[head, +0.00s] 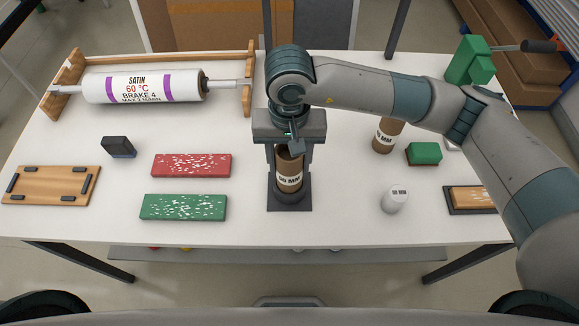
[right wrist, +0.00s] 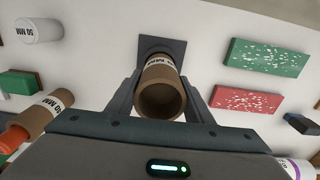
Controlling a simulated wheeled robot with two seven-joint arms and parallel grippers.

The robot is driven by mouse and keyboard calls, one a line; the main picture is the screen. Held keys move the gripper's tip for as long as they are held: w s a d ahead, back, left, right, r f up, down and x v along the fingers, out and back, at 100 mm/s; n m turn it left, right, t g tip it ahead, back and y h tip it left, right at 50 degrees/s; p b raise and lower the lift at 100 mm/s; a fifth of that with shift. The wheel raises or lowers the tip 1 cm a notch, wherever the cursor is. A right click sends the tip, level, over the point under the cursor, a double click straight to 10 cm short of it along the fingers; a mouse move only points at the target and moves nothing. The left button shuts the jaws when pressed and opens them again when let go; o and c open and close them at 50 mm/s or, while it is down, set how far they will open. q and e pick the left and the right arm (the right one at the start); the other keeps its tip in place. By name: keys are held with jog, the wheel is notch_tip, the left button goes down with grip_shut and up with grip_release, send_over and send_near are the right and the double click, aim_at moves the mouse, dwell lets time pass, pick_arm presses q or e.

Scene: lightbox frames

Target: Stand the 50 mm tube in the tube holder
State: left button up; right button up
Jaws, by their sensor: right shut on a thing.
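A brown cardboard tube (head: 289,168) with a white label ending in "MM" stands upright between the fingers of my right gripper (head: 289,165). My right gripper is shut on it. In the right wrist view the tube (right wrist: 161,98) shows its open end towards the camera. The tube holder (head: 289,208) is a dark square base with a round dark collar. The tube's lower end is at the collar; I cannot tell how deep it sits. The holder's plate (right wrist: 162,45) also shows in the right wrist view. My left gripper is not in view.
Another brown tube (head: 387,135), a green block (head: 424,154) and a white cylinder (head: 395,200) stand to the right. Red (head: 191,165) and green (head: 183,207) speckled slabs lie left. A roller (head: 143,87) in a wooden frame is at the back left.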

notch_tip(320, 180, down, 2)
jog(key=shift+f+p, duration=0.25)
jog(key=shift+p, duration=0.65)
jog(key=shift+f, duration=0.5)
jog(key=shift+f, duration=0.2)
jog(key=o, duration=1.1)
jog(key=shift+r, duration=0.15)
